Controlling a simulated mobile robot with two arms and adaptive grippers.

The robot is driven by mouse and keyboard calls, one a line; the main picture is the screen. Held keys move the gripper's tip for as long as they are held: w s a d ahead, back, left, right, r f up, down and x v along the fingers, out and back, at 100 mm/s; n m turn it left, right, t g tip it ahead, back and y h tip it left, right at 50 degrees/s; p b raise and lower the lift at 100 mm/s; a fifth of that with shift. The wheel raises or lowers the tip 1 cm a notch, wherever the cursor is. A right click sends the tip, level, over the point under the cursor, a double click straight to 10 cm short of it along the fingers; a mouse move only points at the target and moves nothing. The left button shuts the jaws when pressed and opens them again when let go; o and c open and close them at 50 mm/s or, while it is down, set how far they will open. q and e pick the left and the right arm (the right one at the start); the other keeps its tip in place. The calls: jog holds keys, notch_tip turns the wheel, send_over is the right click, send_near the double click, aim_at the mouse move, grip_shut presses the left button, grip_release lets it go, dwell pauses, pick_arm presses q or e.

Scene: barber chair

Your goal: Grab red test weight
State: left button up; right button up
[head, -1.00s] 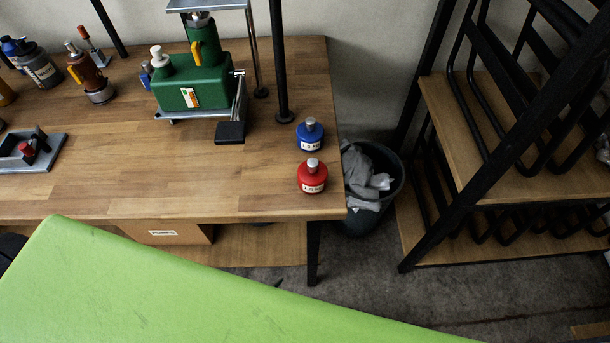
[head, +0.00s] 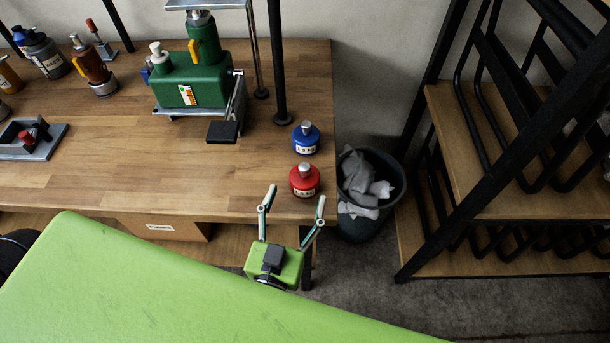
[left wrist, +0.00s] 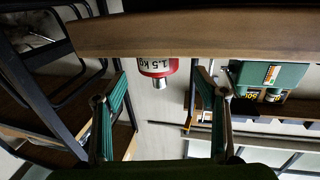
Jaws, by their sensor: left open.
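The red test weight (head: 305,180) is a short round bottle shape with a grey knob and a white label. It stands upright near the front right corner of the wooden workbench (head: 200,200). In the left wrist view the red weight (left wrist: 157,67) appears upside down, between the fingers and beyond them, with its label partly cut off by the bench edge. My left gripper (head: 297,196) is open and empty at the bench's front edge, its fingers pointing toward the weight. It also shows open in the left wrist view (left wrist: 161,75). My right gripper is in neither view.
A blue weight (head: 306,138) stands just behind the red one. A green machine (head: 205,85) and a black post (head: 277,65) are farther back. A dark bin (head: 388,172) with grey cloth stands right of the bench, then a shelf rack (head: 505,190).

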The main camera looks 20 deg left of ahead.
aim_at(303, 179)
pick_arm(q)
jog(key=shift+w, duration=0.7)
jog(key=w, duration=0.1)
jog(key=w+p, duration=0.1)
jog(key=w, duration=0.2)
jog(key=shift+w+r+p, duration=0.2)
jog(key=shift+r+p, duration=0.05)
jog(key=shift+p, duration=0.05)
jog(key=shift+w+f, duration=0.15)
jog(key=shift+w, duration=0.3)
jog(key=shift+s, duration=0.1)
jog(key=c, duration=1.8)
jog(key=shift+a+r, duration=0.1)
jog(key=shift+r, duration=0.15)
grip_shut()
jog(key=shift+r, duration=0.1)
